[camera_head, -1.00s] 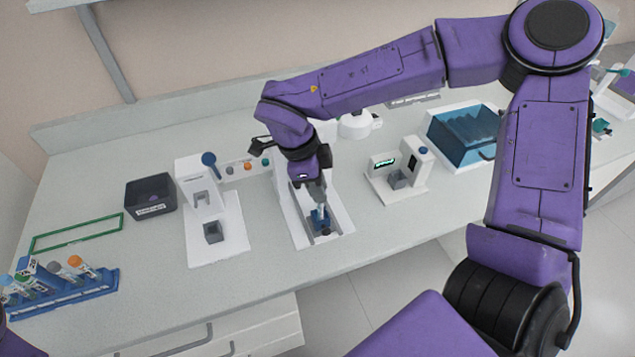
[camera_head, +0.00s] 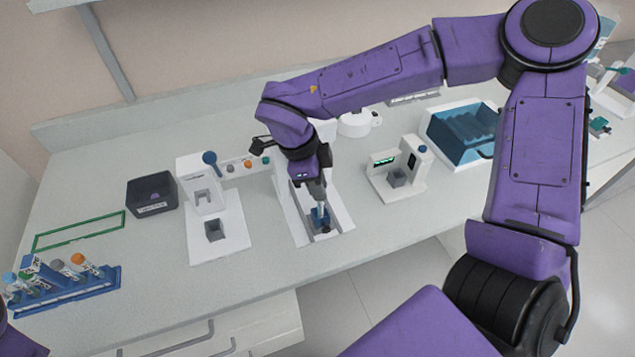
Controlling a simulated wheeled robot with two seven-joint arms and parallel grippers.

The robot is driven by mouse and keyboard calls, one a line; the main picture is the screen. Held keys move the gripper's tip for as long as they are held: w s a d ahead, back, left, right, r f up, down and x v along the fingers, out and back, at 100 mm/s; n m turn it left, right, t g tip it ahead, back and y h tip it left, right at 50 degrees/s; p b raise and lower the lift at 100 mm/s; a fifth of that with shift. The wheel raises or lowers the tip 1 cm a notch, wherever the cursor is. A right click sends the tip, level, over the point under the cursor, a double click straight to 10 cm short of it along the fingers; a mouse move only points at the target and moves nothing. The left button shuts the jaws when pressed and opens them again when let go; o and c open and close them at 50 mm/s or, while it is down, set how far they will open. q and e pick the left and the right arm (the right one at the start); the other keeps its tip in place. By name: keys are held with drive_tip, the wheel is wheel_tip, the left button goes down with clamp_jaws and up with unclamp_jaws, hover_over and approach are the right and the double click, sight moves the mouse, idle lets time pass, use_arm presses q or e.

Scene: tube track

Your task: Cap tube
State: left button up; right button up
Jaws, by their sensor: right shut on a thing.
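My right gripper (camera_head: 318,196) reaches down over a white station with a tray-like base (camera_head: 340,212) at the middle of the bench. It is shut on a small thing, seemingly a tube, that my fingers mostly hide. A blue part (camera_head: 319,216) shows just below the fingers, in the station's holder. I cannot tell whether a cap is on the tube. A blue rack (camera_head: 75,290) at the left front holds several tubes with caps of different colours. My left gripper is not in view; only a bit of purple arm shows at the lower left corner.
A white device with a blue knob (camera_head: 209,158) stands left of the station, beside a dark box (camera_head: 152,193). A green outline (camera_head: 80,231) marks bare bench. Right are another white device (camera_head: 398,176) and a blue bin (camera_head: 465,138). Several coloured caps (camera_head: 247,164) sit behind.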

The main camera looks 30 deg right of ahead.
drive_tip(key=shift+f, duration=0.3)
idle(0.5)
drive_tip(key=o, duration=0.8)
drive_tip(key=shift+o, duration=0.2)
drive_tip(key=b+v, duration=0.1)
drive_tip(key=v, duration=0.9)
drive_tip(key=shift+r, duration=0.3)
